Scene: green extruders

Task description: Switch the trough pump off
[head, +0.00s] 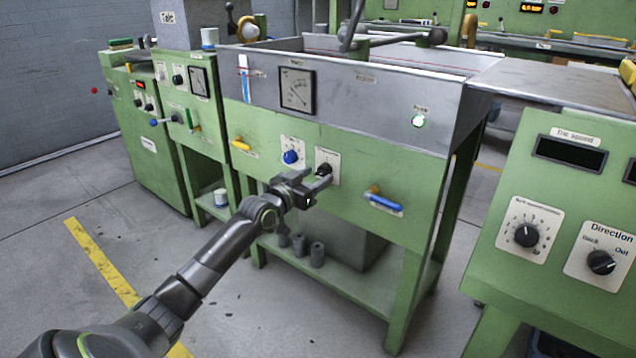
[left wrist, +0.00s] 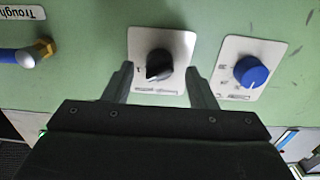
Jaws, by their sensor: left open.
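A black rotary knob (head: 324,169) on a white plate sits on the green front panel under the steel trough (head: 375,105). It also shows in the left wrist view (left wrist: 159,64), its pointer slanted; the plate's small lettering is not readable. My left gripper (head: 309,178) is open in front of the panel. In the left wrist view, its two fingers stand on either side of the black knob; I cannot tell whether they touch it. A round lamp (head: 418,121) on the trough's front glows green-white. My right gripper is out of view.
A blue knob (head: 290,157) on its own plate sits just left of the black one. A blue-handled valve (head: 384,201) sticks out to the right, a yellow handle (head: 241,146) to the left. A control console (head: 560,230) stands at right. Weights lie on the lower shelf.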

